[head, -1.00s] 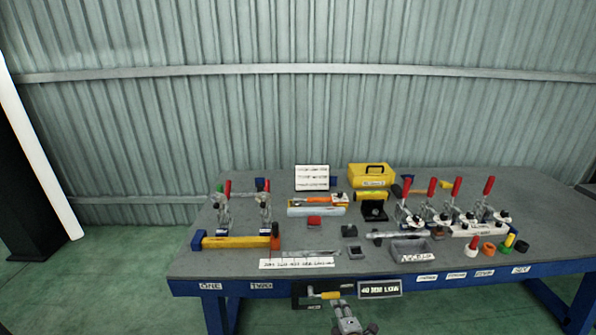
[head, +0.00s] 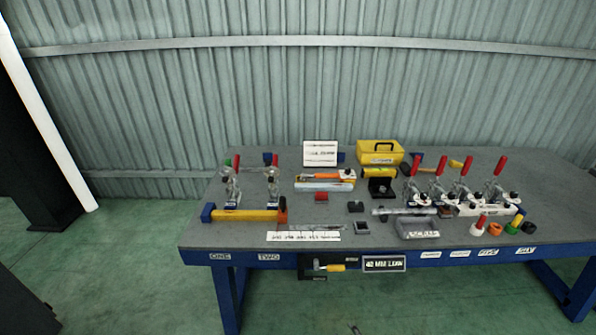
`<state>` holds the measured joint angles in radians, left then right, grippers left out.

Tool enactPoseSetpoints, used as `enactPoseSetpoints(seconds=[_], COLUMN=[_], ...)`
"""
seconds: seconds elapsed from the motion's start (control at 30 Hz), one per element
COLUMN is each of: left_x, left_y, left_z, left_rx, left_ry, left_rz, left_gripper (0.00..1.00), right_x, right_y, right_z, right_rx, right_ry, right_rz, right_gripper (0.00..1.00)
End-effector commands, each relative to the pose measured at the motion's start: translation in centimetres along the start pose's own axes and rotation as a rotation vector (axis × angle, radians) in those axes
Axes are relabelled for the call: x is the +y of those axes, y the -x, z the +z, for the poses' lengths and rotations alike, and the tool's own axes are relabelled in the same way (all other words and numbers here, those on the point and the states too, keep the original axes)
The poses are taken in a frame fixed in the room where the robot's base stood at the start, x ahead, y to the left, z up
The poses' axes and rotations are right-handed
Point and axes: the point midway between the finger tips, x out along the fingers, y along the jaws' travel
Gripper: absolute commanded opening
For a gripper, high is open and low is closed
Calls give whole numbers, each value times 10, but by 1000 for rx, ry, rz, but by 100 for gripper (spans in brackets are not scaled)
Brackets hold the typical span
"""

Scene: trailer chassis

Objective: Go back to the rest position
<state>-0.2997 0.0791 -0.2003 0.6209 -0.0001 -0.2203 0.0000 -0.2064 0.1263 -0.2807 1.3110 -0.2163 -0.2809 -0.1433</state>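Neither of my grippers shows clearly in the head view. A tiny dark speck at the bottom edge is too small to identify. The workbench (head: 210,242) has a grey top and a blue frame, and stands ahead with its tools and fixtures on it. A yellow bar with blue and orange ends (head: 245,215) lies at its left, below two red-handled toggle clamps (head: 232,185). A clamp with a yellow handle (head: 333,267) hangs at the front edge beside a black-framed label (head: 384,264).
A yellow toolbox (head: 380,153) stands at the back of the bench. Several red-handled clamps (head: 437,185) and coloured rings (head: 494,229) are at the right. A grey tray (head: 418,228) sits near the front. A dark column (head: 30,150) stands far left. The green floor (head: 130,250) left of the bench is open.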

Motion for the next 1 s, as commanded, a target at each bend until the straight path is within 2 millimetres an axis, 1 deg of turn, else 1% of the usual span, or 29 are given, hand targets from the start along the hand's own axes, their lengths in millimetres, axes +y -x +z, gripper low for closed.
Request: enactPoseSetpoints(seconds=[0.03,0.23,0.37,0.4,0.47,0.5,0.57,0.6,0.67,0.7,0.8,0.9,1.0], left_x=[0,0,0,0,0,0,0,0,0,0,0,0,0], left_y=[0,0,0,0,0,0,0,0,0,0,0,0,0], left_z=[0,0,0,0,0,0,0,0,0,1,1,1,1], left_rx=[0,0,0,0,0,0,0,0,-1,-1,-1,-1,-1], left_ry=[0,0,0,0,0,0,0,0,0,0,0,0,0], left_rz=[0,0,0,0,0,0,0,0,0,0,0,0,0], left_gripper=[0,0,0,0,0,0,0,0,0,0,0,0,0], right_x=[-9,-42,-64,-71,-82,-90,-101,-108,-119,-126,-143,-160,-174], right_y=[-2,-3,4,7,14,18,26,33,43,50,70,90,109], right_z=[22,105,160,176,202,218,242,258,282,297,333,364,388], right_rx=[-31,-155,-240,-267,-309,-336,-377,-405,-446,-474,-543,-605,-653], right_ry=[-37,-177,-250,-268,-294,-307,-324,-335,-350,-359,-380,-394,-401], right_rz=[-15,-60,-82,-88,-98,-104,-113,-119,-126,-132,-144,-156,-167], right_gripper=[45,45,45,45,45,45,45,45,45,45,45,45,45])
